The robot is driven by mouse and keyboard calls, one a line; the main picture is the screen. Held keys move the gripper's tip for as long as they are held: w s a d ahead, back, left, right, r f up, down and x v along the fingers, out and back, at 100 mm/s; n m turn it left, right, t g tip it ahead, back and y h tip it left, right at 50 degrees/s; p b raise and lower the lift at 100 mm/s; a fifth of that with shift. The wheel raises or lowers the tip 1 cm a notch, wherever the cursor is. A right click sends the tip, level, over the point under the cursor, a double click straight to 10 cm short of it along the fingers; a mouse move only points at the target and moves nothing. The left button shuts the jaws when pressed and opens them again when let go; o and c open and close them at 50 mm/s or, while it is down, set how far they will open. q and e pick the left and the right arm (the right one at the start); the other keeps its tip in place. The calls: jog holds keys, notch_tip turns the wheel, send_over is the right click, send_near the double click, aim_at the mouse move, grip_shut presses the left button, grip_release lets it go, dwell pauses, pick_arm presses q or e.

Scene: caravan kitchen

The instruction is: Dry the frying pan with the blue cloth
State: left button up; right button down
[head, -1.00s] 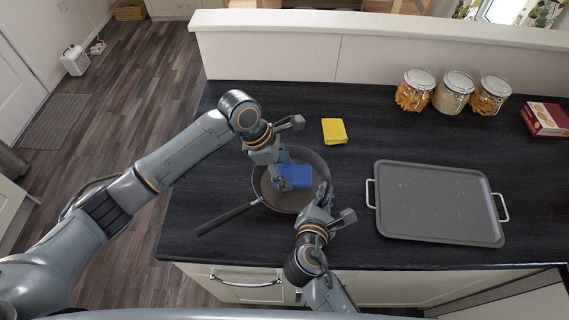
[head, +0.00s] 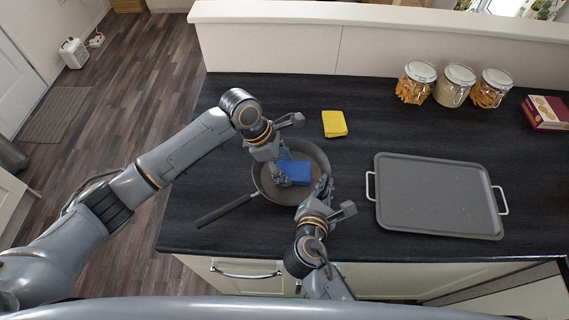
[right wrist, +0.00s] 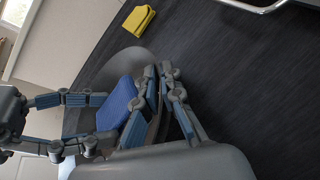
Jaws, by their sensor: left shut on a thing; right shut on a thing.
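The frying pan (head: 318,157) sits on the dark worktop with its handle pointing to the lower left. The blue cloth (head: 296,172) is inside the pan, folded into a small block. My left gripper (head: 283,178) reaches into the pan from above and is shut on the blue cloth. My right gripper (head: 325,189) is shut on the pan's right rim. In the right wrist view my right gripper (right wrist: 160,95) is at the pan's edge, with the blue cloth (right wrist: 120,100) beside it. Whether the cloth touches the pan floor is hidden.
A folded yellow cloth (head: 334,123) lies behind the pan. A grey tray (head: 437,200) with side handles lies to the right. Several glass jars (head: 455,86) and a red box (head: 546,112) stand at the back right.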

aim_at(294, 162)
pick_arm(q)
jog(key=shift+f, duration=0.5)
jog(key=shift+s+a, duration=0.95)
jog(key=shift+a, duration=0.1)
jog(key=shift+s+d+f, duration=0.1)
jog(key=shift+s+d, duration=0.15)
jog(key=shift+d, duration=0.45)
jog(key=shift+s+d, duration=0.25)
jog(key=shift+d, duration=0.4)
jog(key=shift+w+d, duration=0.95)
jog(key=shift+d, duration=0.05)
jog(key=shift+w+a+r, duration=0.1)
jog(key=shift+w+r, duration=0.05)
jog(key=shift+w, duration=0.6)
jog(key=shift+w+r, duration=0.1)
jog(key=shift+w, duration=0.6)
jog(key=shift+a, duration=0.1)
jog(key=shift+a, duration=0.1)
